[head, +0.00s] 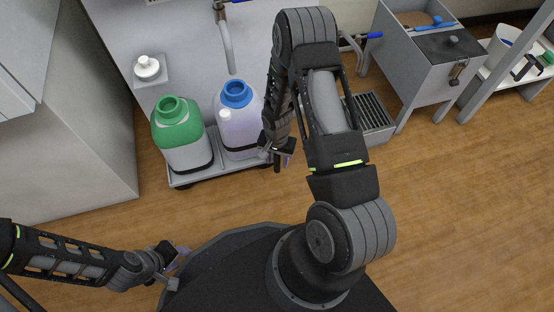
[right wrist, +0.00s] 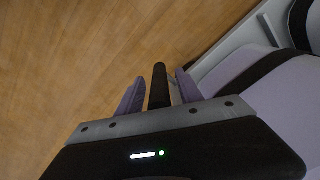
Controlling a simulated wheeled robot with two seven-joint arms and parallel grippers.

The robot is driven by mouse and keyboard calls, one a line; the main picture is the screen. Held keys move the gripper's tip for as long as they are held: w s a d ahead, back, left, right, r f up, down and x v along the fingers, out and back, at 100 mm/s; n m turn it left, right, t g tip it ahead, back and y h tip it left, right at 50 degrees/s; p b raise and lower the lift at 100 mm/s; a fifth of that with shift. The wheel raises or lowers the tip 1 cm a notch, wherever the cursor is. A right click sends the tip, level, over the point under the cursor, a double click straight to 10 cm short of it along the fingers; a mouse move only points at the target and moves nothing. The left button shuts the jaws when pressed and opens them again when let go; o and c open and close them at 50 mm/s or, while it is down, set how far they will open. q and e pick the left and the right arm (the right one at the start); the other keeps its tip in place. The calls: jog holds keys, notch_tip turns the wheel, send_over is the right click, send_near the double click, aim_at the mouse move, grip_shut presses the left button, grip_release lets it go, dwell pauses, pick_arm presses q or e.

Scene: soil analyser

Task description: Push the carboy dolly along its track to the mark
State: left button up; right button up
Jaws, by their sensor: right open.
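The carboy dolly (head: 222,170) is a low, light grey platform on the floor against the white wall unit. It bears a carboy with a green top (head: 186,155) and a pale purple carboy with a blue cap (head: 240,130). My right gripper (head: 284,158) is at the dolly's right end, low over the floor. In the right wrist view, its open purple fingers (right wrist: 158,92) stand on either side of a dark upright bar (right wrist: 158,80). I cannot tell if they touch it. My left gripper (head: 178,268) is away at lower left, its opening unclear. I make out no track or mark.
A grated grey drain box (head: 372,118) stands right of the dolly, partly behind my right arm. A grey sink cabinet (head: 425,65) is further right. A tall grey cabinet (head: 85,120) stands left. Wooden floor (head: 450,200) is open in front and at right.

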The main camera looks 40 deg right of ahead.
grip_shut()
dwell(0.3)
dwell(1.1)
